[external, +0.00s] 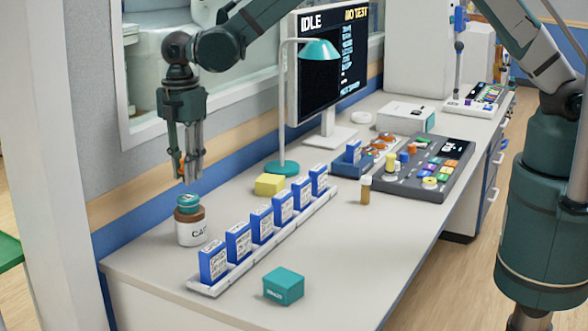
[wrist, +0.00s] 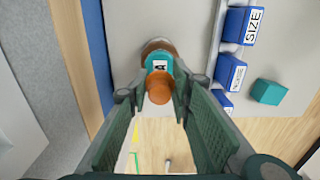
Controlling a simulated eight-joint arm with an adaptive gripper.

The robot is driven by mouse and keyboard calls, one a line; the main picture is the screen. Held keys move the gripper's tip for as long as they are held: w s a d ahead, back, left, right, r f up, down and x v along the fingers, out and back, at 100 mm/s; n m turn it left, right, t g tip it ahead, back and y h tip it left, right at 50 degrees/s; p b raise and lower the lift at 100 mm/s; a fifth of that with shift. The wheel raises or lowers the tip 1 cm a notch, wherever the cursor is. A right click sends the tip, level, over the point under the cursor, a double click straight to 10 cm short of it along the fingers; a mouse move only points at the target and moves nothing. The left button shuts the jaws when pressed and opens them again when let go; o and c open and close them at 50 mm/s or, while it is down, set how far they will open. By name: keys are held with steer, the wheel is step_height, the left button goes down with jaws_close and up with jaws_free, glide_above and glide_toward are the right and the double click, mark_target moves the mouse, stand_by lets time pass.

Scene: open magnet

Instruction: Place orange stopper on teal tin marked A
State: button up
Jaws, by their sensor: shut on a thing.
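My gripper (external: 189,174) points down at the left of the bench and is shut on the orange stopper (wrist: 160,88). In the external view only a sliver of orange (external: 181,166) shows between the fingers. The teal tin (external: 188,200) sits just below the fingertips, on top of a brown jar with a white label (external: 191,227). In the wrist view the teal tin (wrist: 161,62) shows its white label with an A. The stopper overlaps the tin's near edge there. The external view shows a small gap between fingertips and tin.
A white rack (external: 236,277) holds several blue boxes to the right of the jar. A teal block (external: 284,287) lies in front and a yellow block (external: 270,184) behind. A teal lamp (external: 282,168) and monitor stand farther back. The wall is close at left.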

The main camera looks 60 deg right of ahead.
steer(key=shift+f, duration=0.1)
steer(key=shift+f, duration=1.8)
steer(key=shift+f, duration=0.2)
steer(key=o, duration=0.8)
steer(key=shift+c, duration=0.2)
steer(key=shift+r, duration=0.15)
step_height(320, 180, up, 12)
steer(key=shift+r, duration=0.1)
